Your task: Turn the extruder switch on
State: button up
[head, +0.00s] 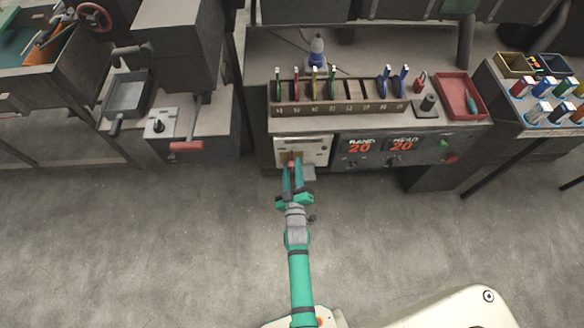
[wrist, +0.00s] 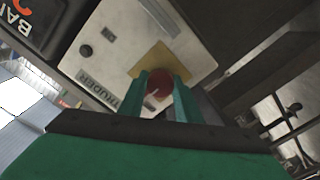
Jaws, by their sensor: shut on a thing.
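The extruder panel (head: 316,150) is a pale plate on the front of the bench, left of the number displays. In the wrist view the panel (wrist: 113,62) carries partly hidden lettering ending in "TRUDER", a yellow plate and a round red switch (wrist: 159,84). The switch is small in the head view (head: 292,160). My gripper (head: 292,168) reaches the panel from the front. In the wrist view its two teal fingers (wrist: 160,92) stand on either side of the red switch and are shut on it. The fingers hide part of the yellow plate. I cannot tell which setting the switch is at.
Displays (head: 380,147) reading 20 and 20 sit right of the panel. Above is a rack (head: 340,107) of coloured tools beside a red tray (head: 460,97). A machine with a red handle (head: 186,146) stands left. The floor in front is clear.

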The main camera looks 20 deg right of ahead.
jog(key=shift+m, duration=0.4)
jog(key=m, duration=0.3)
jog(key=shift+m, duration=0.4)
jog(key=m, duration=0.4)
jog(key=shift+m, duration=0.3)
jog(key=m, duration=0.4)
jog(key=shift+f+m, duration=0.1)
jog(key=shift+m, duration=2.1)
jog(key=o, duration=1.1)
jog(key=shift+c, duration=0.2)
